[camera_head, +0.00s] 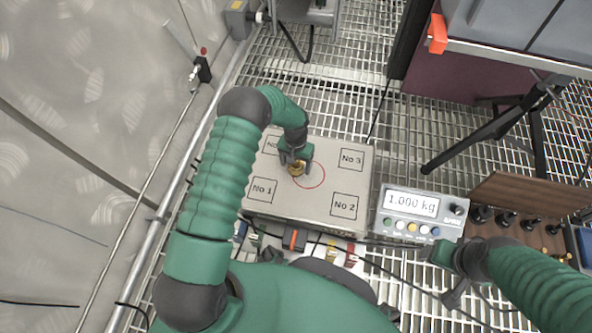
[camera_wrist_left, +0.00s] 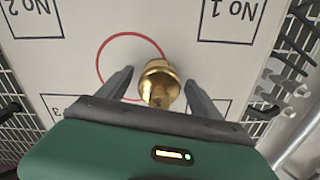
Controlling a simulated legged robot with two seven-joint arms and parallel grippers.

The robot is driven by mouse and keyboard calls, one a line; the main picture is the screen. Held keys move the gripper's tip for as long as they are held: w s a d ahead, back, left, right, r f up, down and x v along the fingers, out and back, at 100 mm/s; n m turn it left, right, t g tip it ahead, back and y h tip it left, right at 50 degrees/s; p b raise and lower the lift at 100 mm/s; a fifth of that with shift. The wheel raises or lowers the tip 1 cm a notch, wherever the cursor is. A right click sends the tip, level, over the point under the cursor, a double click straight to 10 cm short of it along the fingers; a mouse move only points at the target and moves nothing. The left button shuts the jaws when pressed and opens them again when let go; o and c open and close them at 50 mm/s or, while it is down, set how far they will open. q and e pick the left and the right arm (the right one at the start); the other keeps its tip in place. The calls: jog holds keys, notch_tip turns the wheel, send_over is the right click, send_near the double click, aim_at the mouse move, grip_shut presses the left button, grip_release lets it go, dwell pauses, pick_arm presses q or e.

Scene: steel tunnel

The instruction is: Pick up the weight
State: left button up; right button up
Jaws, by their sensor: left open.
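A brass weight (camera_head: 297,169) is on the pale scale plate (camera_head: 310,212), overlapping the left edge of the red circle in the head view. In the left wrist view the weight (camera_wrist_left: 158,82) shows gold and shiny, between the two fingers. My left gripper (camera_head: 294,160) is over it with its fingers open, one on each side. The left wrist view shows the open left gripper (camera_wrist_left: 157,90) with a visible gap at the left finger; contact on the right is unclear. My right gripper (camera_head: 452,280) is at the lower right, away from the plate; its jaws are unclear.
A scale display (camera_head: 411,208) reading 1.000 kg is right of the plate. A wooden rack (camera_head: 525,195) with several dark and brass weights is further right. A grey case (camera_head: 500,22) on a stand is at the upper right. The floor is steel grating.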

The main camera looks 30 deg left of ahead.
pick_arm(q)
jog(key=shift+r, duration=0.2)
grip_shut()
jog(key=shift+r, duration=0.2)
dwell(0.4)
